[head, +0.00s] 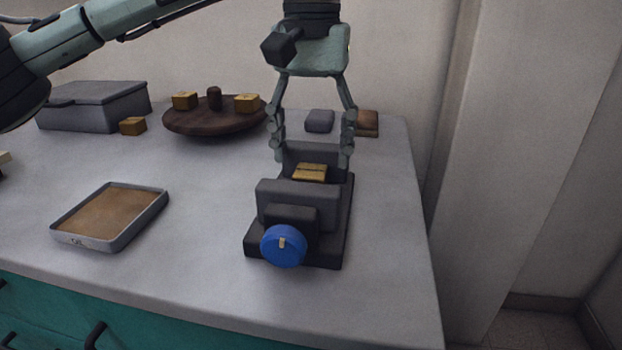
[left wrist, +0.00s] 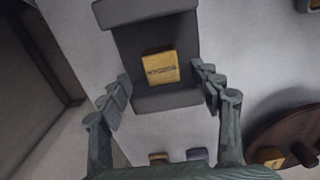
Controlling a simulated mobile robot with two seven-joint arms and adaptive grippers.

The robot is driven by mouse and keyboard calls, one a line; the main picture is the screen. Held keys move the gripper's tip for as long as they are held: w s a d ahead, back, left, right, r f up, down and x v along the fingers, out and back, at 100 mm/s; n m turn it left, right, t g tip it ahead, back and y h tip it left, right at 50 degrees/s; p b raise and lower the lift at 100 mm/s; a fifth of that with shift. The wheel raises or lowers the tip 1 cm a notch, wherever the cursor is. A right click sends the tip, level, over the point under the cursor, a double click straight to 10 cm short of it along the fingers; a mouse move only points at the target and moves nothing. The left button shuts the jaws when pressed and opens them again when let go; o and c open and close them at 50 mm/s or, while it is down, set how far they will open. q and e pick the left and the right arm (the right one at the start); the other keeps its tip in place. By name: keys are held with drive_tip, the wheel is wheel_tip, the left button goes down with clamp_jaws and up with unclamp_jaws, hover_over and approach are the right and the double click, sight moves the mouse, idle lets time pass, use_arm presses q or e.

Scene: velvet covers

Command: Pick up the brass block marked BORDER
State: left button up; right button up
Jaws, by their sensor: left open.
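A brass block (head: 310,172) lies in a dark vise-like fixture (head: 297,197) with a blue knob (head: 283,246). The left wrist view shows the block (left wrist: 161,67) between the fixture's two grey jaws, with a marking on its top too small to read. My left gripper (head: 313,160) points down over the fixture, open, with its fingers on either side of the block and apart from it. Other brass blocks sit on the round dark stand (head: 214,122), at its left (head: 185,100) and right (head: 246,103). Another brass block (head: 132,126) lies on the table. My right gripper is not seen.
A grey lidded box (head: 93,106) stands at the back left. A tray with a brown bottom (head: 110,214) lies at the front left. A grey block (head: 319,121) and a brown block (head: 367,123) sit behind the fixture. The table's right edge is close to the fixture.

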sight(311, 170)
use_arm(q)
wheel_tip(311, 170, down, 4)
drive_tip(key=shift+a, duration=0.1)
drive_tip(key=shift+c, duration=0.4)
drive_tip(key=shift+r, duration=0.1)
clamp_jaws()
